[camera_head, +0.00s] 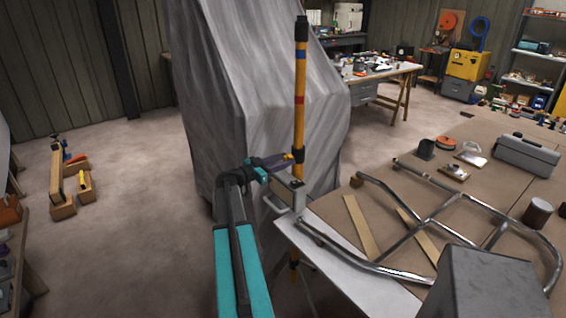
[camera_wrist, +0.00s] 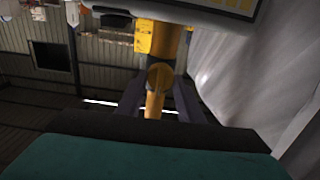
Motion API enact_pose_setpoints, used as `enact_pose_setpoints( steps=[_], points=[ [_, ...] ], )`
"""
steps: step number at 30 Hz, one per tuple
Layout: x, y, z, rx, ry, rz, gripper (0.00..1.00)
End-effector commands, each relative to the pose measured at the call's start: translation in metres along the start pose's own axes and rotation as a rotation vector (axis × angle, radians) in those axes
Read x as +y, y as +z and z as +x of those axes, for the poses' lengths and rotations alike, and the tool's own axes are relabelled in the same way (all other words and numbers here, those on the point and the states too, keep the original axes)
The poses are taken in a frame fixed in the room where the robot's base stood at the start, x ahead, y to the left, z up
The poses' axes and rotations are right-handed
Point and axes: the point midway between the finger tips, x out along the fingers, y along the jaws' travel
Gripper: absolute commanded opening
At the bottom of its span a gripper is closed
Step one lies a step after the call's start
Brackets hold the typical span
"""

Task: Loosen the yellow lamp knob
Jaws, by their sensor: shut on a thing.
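The yellow lamp knob (camera_wrist: 160,76) is in the middle of the wrist view, between the two dark fingers of my gripper (camera_wrist: 157,94). In the head view my gripper (camera_head: 284,160) reaches the dark clamp on a yellow pole (camera_head: 300,75), and the small yellow knob (camera_head: 289,157) shows at its fingertips. My gripper is shut on the knob. The finger contact is partly hidden, and the knob's turn cannot be told.
A tall grey draped sheet (camera_head: 230,90) stands close behind the pole. A bench (camera_head: 375,215) with a bent metal tube frame (camera_head: 470,205) and wooden strips lies to the right. The floor (camera_head: 120,200) on the left is open, with wooden blocks (camera_head: 75,195) farther out.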

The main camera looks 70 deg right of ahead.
Motion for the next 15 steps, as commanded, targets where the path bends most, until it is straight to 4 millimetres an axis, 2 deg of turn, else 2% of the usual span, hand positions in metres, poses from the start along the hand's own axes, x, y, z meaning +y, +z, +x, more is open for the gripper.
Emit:
enact_pose_setpoints(
  steps=[15],
  points=[
    [-0.0029, 0.0015, 0.0028, 0.006, -0.005, -0.181, 0.12]
  ],
)
